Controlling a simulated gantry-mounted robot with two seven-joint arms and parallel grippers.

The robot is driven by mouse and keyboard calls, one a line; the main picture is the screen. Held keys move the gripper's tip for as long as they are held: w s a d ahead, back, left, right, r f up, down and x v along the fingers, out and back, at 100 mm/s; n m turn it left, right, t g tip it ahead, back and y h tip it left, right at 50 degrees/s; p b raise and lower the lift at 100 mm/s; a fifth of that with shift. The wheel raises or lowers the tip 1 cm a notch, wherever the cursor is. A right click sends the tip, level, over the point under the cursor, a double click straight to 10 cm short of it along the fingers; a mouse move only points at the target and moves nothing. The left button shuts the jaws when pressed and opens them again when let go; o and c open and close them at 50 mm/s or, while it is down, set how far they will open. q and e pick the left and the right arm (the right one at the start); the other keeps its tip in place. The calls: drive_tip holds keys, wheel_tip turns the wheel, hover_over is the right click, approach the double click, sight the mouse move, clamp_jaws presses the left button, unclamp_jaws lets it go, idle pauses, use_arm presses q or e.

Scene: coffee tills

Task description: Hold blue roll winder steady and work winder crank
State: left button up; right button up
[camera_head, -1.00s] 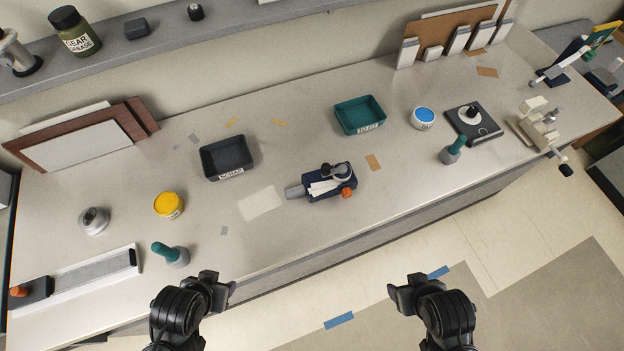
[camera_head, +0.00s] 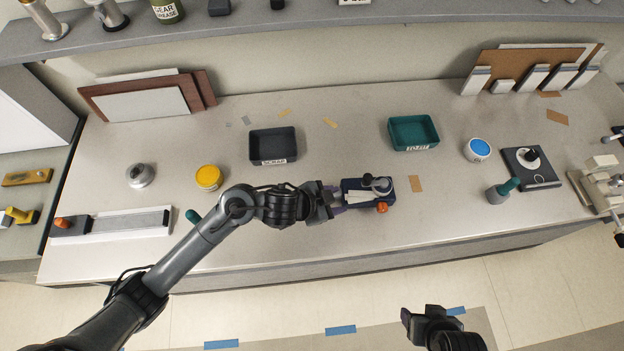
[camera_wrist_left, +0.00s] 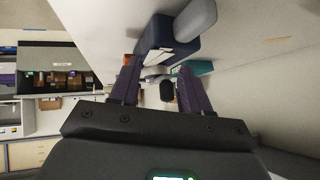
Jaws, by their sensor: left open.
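The blue roll winder (camera_head: 357,187) is a small navy-blue device with white parts on top, a grey post, and an orange knob (camera_head: 382,207) at its front. It stands on the bench near the front edge. In the left wrist view, the navy body (camera_wrist_left: 158,36) and the grey end (camera_wrist_left: 196,18) lie beyond the open purple fingers (camera_wrist_left: 160,88). I cannot tell whether they touch. My right gripper (camera_head: 424,316) is in front of the bench, away from the winder; its jaw opening is unclear.
A dark scrap tray (camera_head: 273,157) and a green tray (camera_head: 413,147) stand behind the winder. A yellow-lidded tub (camera_head: 208,176) is to the left; a blue-lidded tub (camera_head: 478,150) and a teal-handled tool (camera_head: 502,191) are to the right. The bench right of the winder is mostly clear.

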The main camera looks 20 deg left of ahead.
use_arm(q)
drive_tip(key=shift+w+a+m+g, duration=1.1)
drive_tip(key=shift+w+a+g, duration=0.65)
drive_tip(key=shift+a+g, duration=1)
drive_tip(key=shift+t+y, duration=0.35)
drive_tip(key=shift+y, duration=0.05)
drive_tip(key=shift+x, duration=3.3)
drive_tip(key=shift+w+a+f, duration=0.1)
drive_tip(key=shift+a, duration=0.1)
clamp_jaws()
drive_tip(key=shift+f, duration=0.15)
drive_tip(key=shift+o, duration=1.1)
unclamp_jaws()
